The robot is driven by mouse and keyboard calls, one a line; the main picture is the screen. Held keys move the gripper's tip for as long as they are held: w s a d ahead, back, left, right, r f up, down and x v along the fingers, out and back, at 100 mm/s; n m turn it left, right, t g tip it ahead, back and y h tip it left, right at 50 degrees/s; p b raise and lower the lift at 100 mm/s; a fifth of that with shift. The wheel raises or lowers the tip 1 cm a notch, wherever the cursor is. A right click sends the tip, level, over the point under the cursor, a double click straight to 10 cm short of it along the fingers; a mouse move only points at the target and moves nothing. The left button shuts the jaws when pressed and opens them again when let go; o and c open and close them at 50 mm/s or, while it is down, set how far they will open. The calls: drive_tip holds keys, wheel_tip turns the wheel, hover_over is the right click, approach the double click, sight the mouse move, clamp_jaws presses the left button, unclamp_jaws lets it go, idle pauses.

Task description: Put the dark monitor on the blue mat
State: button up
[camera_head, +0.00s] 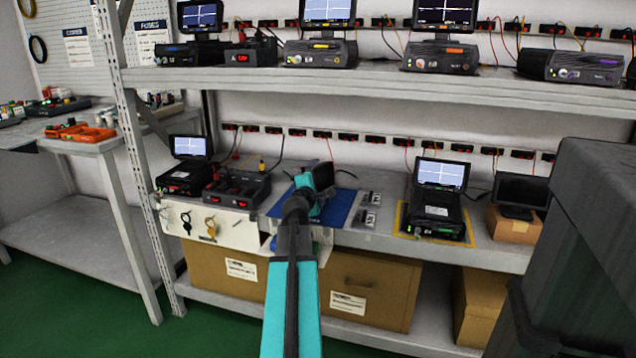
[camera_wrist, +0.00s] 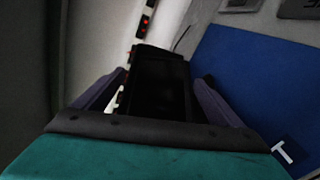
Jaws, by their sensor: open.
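A dark monitor (camera_head: 323,176) with a black screen stands at the back of the blue mat (camera_head: 341,206) on the lower shelf, partly hidden by my arm. In the wrist view the dark monitor (camera_wrist: 160,84) is between the two fingers of my gripper (camera_wrist: 161,77), with the blue mat (camera_wrist: 250,80) to the right. My gripper (camera_head: 308,186) is open around it. I cannot tell whether the monitor's base rests on the mat. Another dark-screened monitor (camera_head: 520,192) stands on a cardboard box (camera_head: 512,226) at the right.
Left of the mat are a dark power unit (camera_head: 238,187) and an instrument with a lit screen (camera_head: 189,147). Right of it, another lit-screen instrument (camera_head: 438,210) sits on a yellow-edged area. The upper shelf (camera_head: 390,82) overhangs. A large dark case (camera_head: 590,240) stands at the right foreground.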

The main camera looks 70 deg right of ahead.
drive_tip(key=shift+a, duration=0.1)
drive_tip(key=shift+s+a+r+p, duration=0.15)
drive_tip(key=shift+a+p, duration=0.1)
drive_tip(key=shift+a, duration=0.65)
drive_tip(key=shift+s+a+r+p, duration=0.1)
drive_tip(key=shift+a+p, duration=0.1)
drive_tip(key=shift+a, duration=0.7)
drive_tip(key=shift+s+a+r+p, duration=0.15)
drive_tip(key=shift+a+p, duration=0.1)
drive_tip(key=shift+a, duration=0.65)
drive_tip(key=a, duration=0.3)
drive_tip(key=shift+s+a+r, duration=0.1)
drive_tip(key=shift+r, duration=0.05)
drive_tip(key=shift+b, duration=0.75)
drive_tip(key=shift+b, duration=0.3)
drive_tip(key=b, duration=0.3)
drive_tip(key=a+b, duration=0.1)
drive_tip(key=b, duration=0.2)
drive_tip(key=shift+s+g, duration=0.2)
drive_tip(key=shift+g, duration=0.1)
drive_tip(key=a+b, duration=0.1)
drive_tip(key=b, duration=0.5)
drive_tip(key=shift+a+r+b, duration=0.1)
drive_tip(key=shift+a+b, duration=0.2)
drive_tip(key=shift+b, duration=0.1)
drive_tip(key=shift+a+r+b, duration=0.15)
drive_tip(key=shift+a+b, duration=0.05)
drive_tip(key=shift+b, duration=0.2)
